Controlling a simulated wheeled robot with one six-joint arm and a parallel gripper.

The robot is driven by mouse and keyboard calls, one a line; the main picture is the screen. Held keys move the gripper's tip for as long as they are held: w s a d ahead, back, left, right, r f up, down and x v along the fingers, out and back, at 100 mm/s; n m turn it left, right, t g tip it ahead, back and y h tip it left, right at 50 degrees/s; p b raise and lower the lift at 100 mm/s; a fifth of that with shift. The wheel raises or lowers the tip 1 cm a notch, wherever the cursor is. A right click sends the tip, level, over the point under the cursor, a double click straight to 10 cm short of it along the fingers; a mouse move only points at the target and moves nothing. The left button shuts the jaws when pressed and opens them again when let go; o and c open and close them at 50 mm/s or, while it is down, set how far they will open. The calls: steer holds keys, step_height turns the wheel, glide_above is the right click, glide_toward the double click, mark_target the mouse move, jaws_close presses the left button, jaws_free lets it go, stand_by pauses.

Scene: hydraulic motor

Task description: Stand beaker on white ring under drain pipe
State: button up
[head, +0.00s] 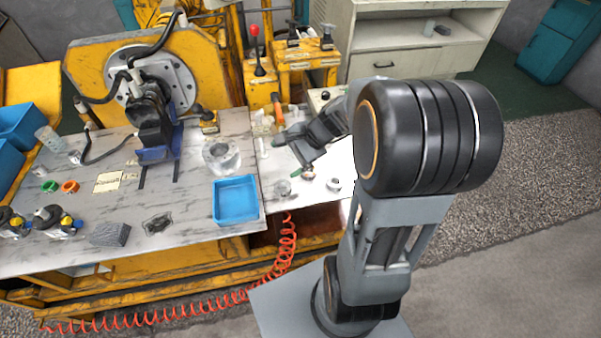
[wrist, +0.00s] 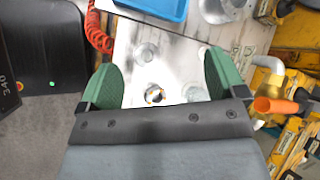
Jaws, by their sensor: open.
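A clear glass vessel that looks like the beaker (head: 47,138) is at the far left of the bench in the head view. Close to it is a small pale round piece (head: 75,157), possibly the white ring, below a pale pipe end (head: 88,122) beside the motor (head: 152,118). I cannot tell these small parts for sure. My gripper (head: 292,159) is over the right part of the bench, far right of them. In the wrist view its green fingers (wrist: 163,82) are wide apart, with nothing held between them. A small metal ring-like piece (wrist: 154,95) lies below, between the fingers.
A clear jar (wrist: 147,52) and another clear round piece (wrist: 196,93) are near my gripper. A blue tray (head: 236,201) and a thick clear cylinder (head: 221,156) stand left of it. The bench front has free room.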

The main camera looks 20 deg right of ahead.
steer(key=s+r+n+h, duration=0.2)
steer(key=s+n+h, duration=0.1)
steer(key=s+n, duration=0.2)
steer(key=s+a+r+n+h, duration=0.1)
steer(key=s+n+h, duration=0.3)
steer(key=n, duration=0.5)
steer(key=shift+s+a+r, duration=0.25)
steer(key=shift+s+r, duration=0.45)
steer(key=shift+r, duration=0.05)
